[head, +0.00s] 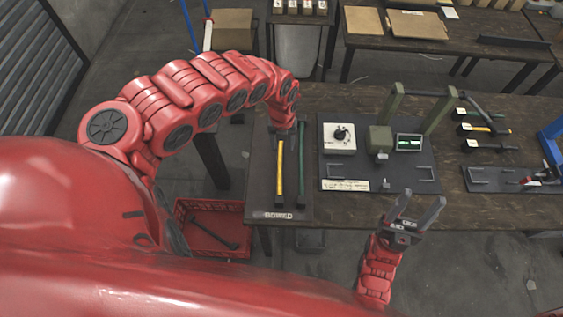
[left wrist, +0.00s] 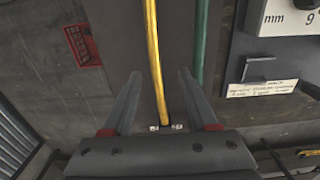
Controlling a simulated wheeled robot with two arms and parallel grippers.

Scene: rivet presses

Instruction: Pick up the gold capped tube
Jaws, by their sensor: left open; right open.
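The gold tube (head: 280,172), yellow along its length, lies on a dark strip at the left end of the workbench. In the left wrist view the gold tube (left wrist: 153,50) runs between the open fingers of my left gripper (left wrist: 160,75), with room on both sides. In the head view my left gripper (head: 284,128) is over the far end of the tubes, its fingers partly hidden. A green tube (head: 301,165) lies parallel, just to the right; it also shows outside the right finger in the left wrist view (left wrist: 201,45). My right gripper (head: 416,212) is open and empty at the bench's front edge.
Right of the tubes, a dark plate (head: 405,180) carries a white dial box (head: 339,138) and a green press frame (head: 391,105). Several tools lie further right. A red crate (head: 212,240) stands on the floor at lower left.

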